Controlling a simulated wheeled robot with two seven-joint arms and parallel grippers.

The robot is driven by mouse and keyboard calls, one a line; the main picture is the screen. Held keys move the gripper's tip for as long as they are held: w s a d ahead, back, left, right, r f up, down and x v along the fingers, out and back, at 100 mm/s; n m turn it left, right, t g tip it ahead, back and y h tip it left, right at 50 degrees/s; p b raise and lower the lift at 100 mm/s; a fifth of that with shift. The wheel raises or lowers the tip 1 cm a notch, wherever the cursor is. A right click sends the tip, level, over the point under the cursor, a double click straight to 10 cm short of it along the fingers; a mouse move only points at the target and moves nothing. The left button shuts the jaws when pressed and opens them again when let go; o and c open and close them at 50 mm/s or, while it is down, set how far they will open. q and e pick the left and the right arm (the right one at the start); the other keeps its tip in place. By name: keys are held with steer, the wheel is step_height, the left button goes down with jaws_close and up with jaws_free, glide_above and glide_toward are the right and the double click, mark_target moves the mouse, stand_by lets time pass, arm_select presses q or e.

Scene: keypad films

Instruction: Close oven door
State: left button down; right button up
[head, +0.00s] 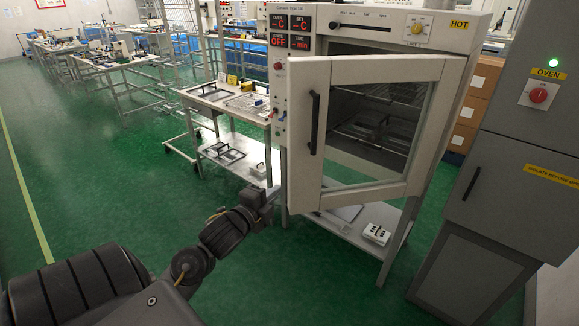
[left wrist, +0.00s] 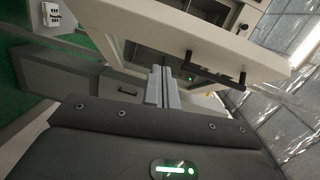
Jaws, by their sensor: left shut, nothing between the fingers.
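The oven (head: 392,22) stands right of centre on a metal stand. Its white-framed glass door (head: 305,180) is ajar, swung out towards me, with a black vertical handle (head: 315,122) on its left side. Racks show inside through the glass. My left gripper (head: 271,194) is shut and empty, low and left of the door's lower left corner. In the left wrist view the shut fingers (left wrist: 162,86) point at the door frame (left wrist: 190,36) and its black handle (left wrist: 188,62); I cannot tell whether they touch it. My right gripper is not in view.
A grey cabinet (head: 515,200) with a red isolator knob (head: 538,95) stands close on the right. A white workbench (head: 215,100) with trays is left of the oven. A lower shelf (head: 335,228) holds a small white box (head: 376,234). Green floor (head: 110,170) is free on the left.

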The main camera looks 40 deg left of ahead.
arm_select(q)
step_height(320, 180, up, 4)
steer(key=s+d+m+t, duration=0.1)
steer(key=p, duration=0.3)
glide_toward(298, 152)
steer(key=w+d, duration=0.2)
steer(key=w, duration=0.1)
steer(key=shift+w+a+r+p, duration=0.15)
steer(key=shift+w+a+p, duration=0.35)
steer(key=shift+w+a, duration=0.85)
steer(key=shift+a, duration=0.05)
